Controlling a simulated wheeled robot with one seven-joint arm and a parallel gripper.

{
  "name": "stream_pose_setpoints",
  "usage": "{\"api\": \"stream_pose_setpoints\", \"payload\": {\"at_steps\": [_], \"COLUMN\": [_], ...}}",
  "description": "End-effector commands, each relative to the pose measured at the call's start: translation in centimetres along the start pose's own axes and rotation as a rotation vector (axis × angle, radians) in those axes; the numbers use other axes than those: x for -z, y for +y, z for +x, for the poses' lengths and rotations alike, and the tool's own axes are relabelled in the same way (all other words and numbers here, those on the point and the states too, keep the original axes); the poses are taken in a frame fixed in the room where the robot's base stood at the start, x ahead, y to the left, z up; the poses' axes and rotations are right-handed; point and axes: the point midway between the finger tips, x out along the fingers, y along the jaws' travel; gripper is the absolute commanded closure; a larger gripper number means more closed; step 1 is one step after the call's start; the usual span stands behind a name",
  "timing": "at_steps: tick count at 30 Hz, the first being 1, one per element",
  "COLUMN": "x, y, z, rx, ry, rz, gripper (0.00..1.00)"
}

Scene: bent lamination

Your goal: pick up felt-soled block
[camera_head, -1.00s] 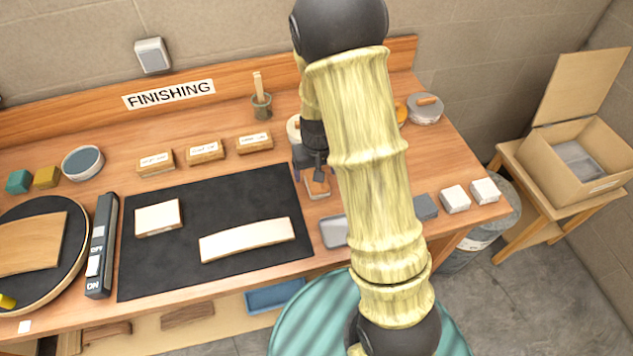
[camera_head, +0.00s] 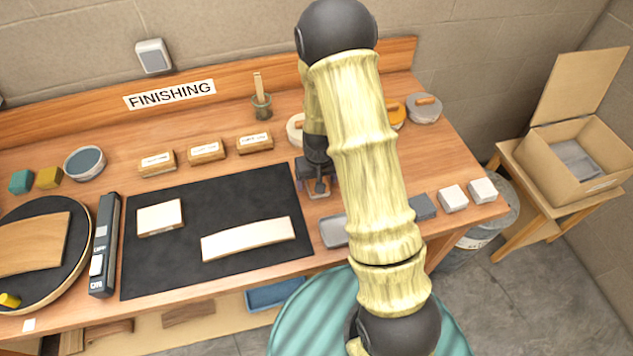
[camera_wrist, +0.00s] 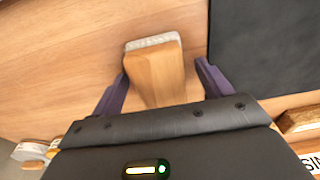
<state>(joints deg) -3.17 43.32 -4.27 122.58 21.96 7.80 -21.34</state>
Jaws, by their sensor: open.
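The felt-soled block (camera_wrist: 158,75) is a wooden block with a pale, whitish felt layer along one end in the wrist view. It stands between the two purple fingers of my gripper (camera_wrist: 162,68), which are open with a gap on each side. In the head view the block (camera_head: 319,194) shows only in part, just right of the black mat, below my gripper (camera_head: 317,186). My gripper and arm hide the rest of it.
The black mat (camera_head: 150,270) holds a pale square block (camera_head: 160,217) and a pale curved strip (camera_head: 248,239). Several labelled wooden blocks stand behind the mat. White blocks (camera_head: 453,198) stand at the right.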

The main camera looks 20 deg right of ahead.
Motion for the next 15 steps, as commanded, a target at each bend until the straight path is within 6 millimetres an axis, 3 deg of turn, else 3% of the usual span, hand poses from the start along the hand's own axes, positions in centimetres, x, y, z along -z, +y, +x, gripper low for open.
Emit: {"api": "stream_pose_setpoints", "payload": {"at_steps": [9,15], "x": [-0.01,-0.01], "y": [0.0,0.0], "z": [-0.02,-0.03], "rx": [0.0,0.0], "ry": [0.0,0.0], "rz": [0.0,0.0], "gripper": [0.22,0.59]}}
